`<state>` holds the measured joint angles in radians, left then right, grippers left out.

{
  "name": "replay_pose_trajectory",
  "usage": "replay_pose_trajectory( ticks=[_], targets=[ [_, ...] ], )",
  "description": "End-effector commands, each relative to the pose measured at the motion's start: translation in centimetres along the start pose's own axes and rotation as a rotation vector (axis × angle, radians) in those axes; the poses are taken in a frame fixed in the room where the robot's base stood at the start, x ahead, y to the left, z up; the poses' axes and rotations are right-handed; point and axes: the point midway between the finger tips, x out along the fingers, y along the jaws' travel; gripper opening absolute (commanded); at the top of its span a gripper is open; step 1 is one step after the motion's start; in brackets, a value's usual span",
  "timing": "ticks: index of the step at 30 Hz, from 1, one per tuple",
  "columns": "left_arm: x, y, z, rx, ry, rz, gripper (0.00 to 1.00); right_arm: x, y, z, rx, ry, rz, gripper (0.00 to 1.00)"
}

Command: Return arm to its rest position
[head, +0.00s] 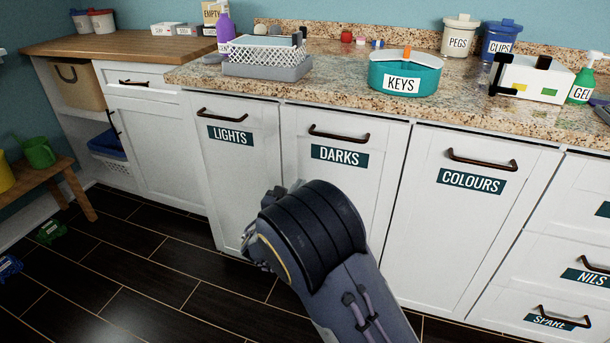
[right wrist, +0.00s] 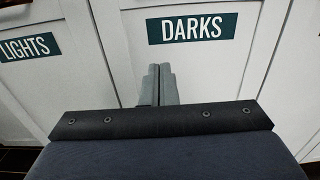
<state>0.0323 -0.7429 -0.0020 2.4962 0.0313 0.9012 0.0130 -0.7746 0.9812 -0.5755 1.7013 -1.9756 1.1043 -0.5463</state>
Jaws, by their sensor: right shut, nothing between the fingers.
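My right arm rises from the bottom middle of the head view, in front of the cabinet fronts. I cannot tell whether the fingertips touch the door. The LIGHTS door (head: 235,175) is to the left and the COLOURS door (head: 460,215) to the right. My left gripper is not in view.
The granite counter (head: 340,75) above holds a teal KEYS tin (head: 405,75), a grey basket (head: 266,65) and several tubs. A wooden bench (head: 45,180) stands at the left. Small green (head: 50,231) and blue (head: 9,267) items lie on the dark floor (head: 130,270), which is otherwise mostly clear.

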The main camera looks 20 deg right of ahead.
Motion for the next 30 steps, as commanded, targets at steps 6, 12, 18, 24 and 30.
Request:
replay_pose_trajectory(
  ticks=[6,12,18,24,30],
  targets=[
    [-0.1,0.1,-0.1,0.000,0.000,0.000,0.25,0.0,-3.7,0.1,0.107,0.075,-0.102,0.00],
    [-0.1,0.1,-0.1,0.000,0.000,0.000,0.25,-1.4,-16.7,-1.5,0.564,0.361,-0.502,0.00],
    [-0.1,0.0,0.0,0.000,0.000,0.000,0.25,-8.8,-25.6,-3.3,1.121,0.625,-0.931,0.00],
    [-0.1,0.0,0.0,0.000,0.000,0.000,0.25,-17.9,-28.5,-2.9,1.661,0.813,-1.291,0.00],
    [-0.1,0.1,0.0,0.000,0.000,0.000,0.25,-24.0,-28.1,-1.5,2.050,0.920,-1.513,0.00]
  ],
)
